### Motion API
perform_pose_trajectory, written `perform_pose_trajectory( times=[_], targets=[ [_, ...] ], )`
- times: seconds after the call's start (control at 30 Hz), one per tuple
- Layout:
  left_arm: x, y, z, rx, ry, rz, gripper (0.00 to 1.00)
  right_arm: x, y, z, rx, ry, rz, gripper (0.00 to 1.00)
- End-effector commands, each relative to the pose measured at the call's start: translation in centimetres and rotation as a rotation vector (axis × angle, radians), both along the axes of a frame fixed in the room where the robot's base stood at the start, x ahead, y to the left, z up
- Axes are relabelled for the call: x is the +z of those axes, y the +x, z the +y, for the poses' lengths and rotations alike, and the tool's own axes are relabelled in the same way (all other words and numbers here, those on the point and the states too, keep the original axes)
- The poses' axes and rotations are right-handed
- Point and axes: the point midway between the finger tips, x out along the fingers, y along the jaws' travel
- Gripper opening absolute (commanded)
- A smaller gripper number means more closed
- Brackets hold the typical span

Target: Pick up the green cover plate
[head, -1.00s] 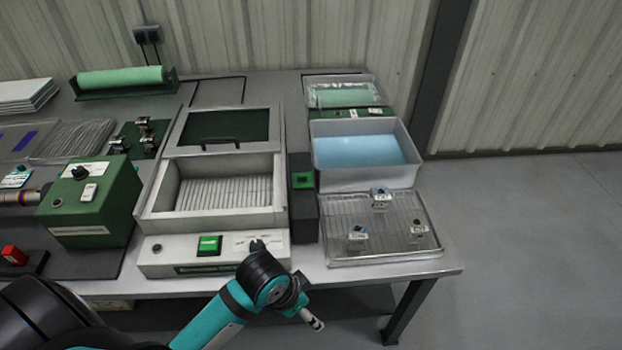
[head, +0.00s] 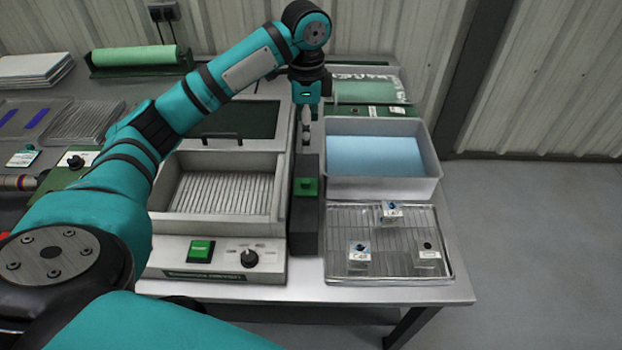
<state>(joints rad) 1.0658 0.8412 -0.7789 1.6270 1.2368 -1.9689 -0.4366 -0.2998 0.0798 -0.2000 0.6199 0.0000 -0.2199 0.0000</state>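A small green plate with a raised knob, which looks like the green cover plate (head: 306,187), sits on top of a dark narrow block (head: 304,235) between the grey machine and the wire rack. My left gripper (head: 306,140) points down above and slightly behind the plate, apart from it in the picture. Its fingers are seen nearly edge-on, so I cannot tell whether they are open or shut. Nothing shows held between them. My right gripper is out of view.
Left of the block is a grey machine (head: 165,212) with a ribbed tray and a raised glass lid (head: 235,118). Right are a bin with blue contents (head: 428,186) and a wire rack (head: 395,268) with several small parts. A green roll (head: 135,55) lies behind.

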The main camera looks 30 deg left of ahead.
Motion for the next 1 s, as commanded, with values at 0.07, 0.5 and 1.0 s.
perform_pose_trajectory(
  times=[0.07,0.5,1.0],
  targets=[
    [-0.4,0.0,0.2,0.001,-0.001,0.005,0.83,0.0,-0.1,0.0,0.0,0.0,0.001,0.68],
    [-9.3,-0.1,0.2,0.001,0.0,0.004,0.83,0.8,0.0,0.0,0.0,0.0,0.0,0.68],
    [-14.7,-0.2,0.5,0.002,-0.001,0.004,0.83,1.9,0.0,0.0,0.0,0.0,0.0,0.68]
  ],
)
